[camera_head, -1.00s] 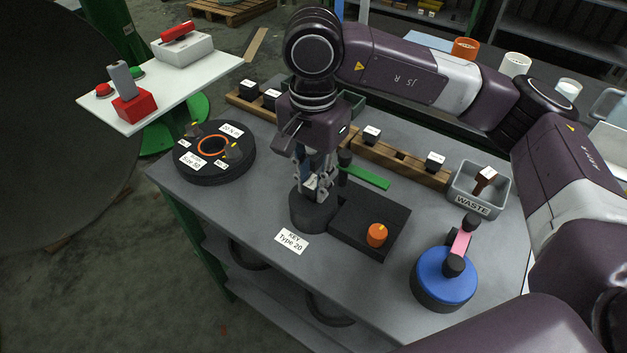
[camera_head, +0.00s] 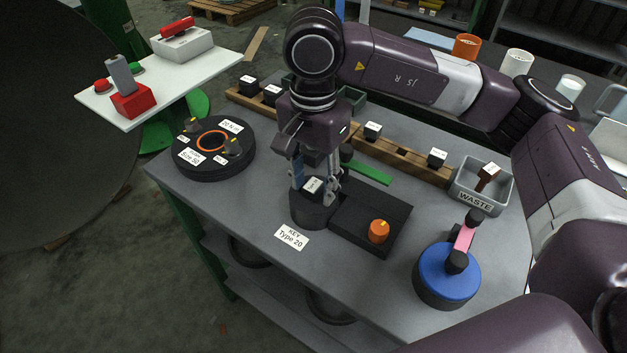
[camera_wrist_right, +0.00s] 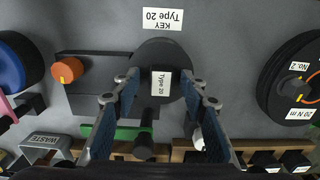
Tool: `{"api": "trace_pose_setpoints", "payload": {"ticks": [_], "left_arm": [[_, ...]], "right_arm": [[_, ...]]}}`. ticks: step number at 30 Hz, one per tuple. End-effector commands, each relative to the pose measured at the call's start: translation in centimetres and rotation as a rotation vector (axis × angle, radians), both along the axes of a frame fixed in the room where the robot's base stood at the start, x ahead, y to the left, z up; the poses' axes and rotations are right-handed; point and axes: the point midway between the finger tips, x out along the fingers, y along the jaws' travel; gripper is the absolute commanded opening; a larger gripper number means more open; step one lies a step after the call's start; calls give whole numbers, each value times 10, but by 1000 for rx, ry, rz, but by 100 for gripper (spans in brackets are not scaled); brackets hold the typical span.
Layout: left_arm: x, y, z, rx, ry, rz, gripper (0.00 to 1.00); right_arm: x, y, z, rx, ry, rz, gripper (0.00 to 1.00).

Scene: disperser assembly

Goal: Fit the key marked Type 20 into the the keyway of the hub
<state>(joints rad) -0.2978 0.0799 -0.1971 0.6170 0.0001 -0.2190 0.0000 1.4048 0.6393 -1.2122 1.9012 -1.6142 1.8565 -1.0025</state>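The key is a black block with a white "Type 20" label, in the head view (camera_head: 313,186) and the right wrist view (camera_wrist_right: 160,84). It is on a dark round piece (camera_head: 312,214), which may be the hub; whether the key sits down in a keyway is hidden. My right gripper (camera_head: 315,192) points down over it. Its fingers stand apart on both sides of the key, with gaps showing in the right wrist view (camera_wrist_right: 156,84). A "KEY Type 20" label (camera_head: 291,238) lies in front. My left gripper is not in view.
A dark plate with an orange knob (camera_head: 378,231) adjoins the round piece. Behind stands a wooden rack (camera_head: 402,158) with several labelled black blocks. A "WASTE" bin (camera_head: 477,203) and blue disc (camera_head: 446,275) are right; a black dial disc (camera_head: 190,172) is left.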

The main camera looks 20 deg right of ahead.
Motion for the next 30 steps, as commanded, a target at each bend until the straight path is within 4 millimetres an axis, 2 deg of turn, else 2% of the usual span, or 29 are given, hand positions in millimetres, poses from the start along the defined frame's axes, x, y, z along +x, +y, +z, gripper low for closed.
{"api": "trace_pose_setpoints", "payload": {"ticks": [1, 5, 12, 18, 30], "left_arm": [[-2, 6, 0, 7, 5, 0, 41], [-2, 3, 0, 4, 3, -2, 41], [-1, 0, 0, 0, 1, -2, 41], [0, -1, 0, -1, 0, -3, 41], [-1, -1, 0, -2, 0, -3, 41]], "right_arm": [[0, 0, 1, -1, 0, 0, 40], [1, 0, 14, 1, -3, -1, 40], [1, 0, 52, 1, -3, 0, 40], [1, 0, 74, 1, -2, 0, 40], [0, 0, 80, 0, 0, 0, 40]]}}
